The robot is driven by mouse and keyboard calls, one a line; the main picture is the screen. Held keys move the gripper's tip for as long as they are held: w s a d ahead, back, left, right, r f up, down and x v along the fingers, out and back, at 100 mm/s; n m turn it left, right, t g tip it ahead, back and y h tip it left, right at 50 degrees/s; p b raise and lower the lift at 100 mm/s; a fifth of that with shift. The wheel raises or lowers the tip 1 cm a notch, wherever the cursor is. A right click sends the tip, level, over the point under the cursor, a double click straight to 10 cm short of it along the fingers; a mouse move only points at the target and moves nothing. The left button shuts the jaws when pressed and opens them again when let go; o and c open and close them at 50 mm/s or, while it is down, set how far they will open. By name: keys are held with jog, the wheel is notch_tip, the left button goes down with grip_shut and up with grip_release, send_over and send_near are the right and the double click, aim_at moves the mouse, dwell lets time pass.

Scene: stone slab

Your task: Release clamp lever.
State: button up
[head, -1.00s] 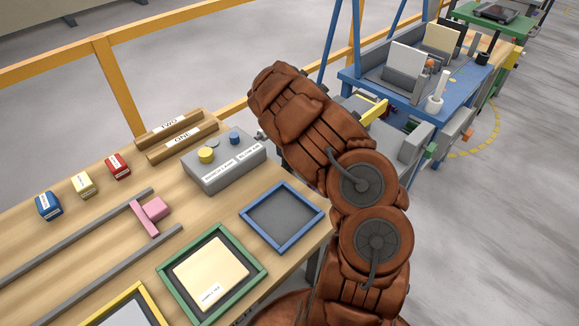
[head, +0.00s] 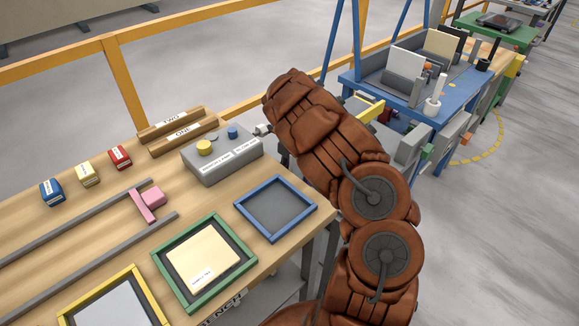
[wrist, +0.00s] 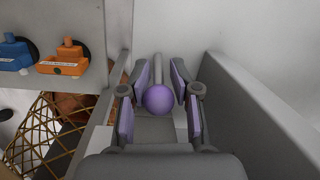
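In the wrist view, a round purple knob (wrist: 158,99) sits at the near end of a grey rod (wrist: 157,68), seemingly the clamp lever. My gripper (wrist: 160,80) is open, with one purple-padded finger on each side of the knob and rod. Gaps show between the pads and the knob, so no grip is visible. What the rod joins at its far end is hard to tell. In the head view, my brown arm reaches past the bench's far right corner, and its bulk hides the gripper and the knob.
A grey wall (wrist: 258,95) rises close on the right. On the left are a panel with orange and blue parts (wrist: 62,62) and a net (wrist: 45,125). In the head view, a grey button box (head: 222,160) and a blue tray (head: 276,208) stand on the wooden bench.

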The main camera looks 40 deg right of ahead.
jog(key=shift+o, duration=0.3)
jog(key=shift+f, duration=0.15)
jog(key=r, duration=0.4)
jog(key=s+r, duration=0.1)
jog(key=r, duration=0.7)
jog(key=shift+s+a, duration=0.3)
jog(key=shift+s, duration=0.1)
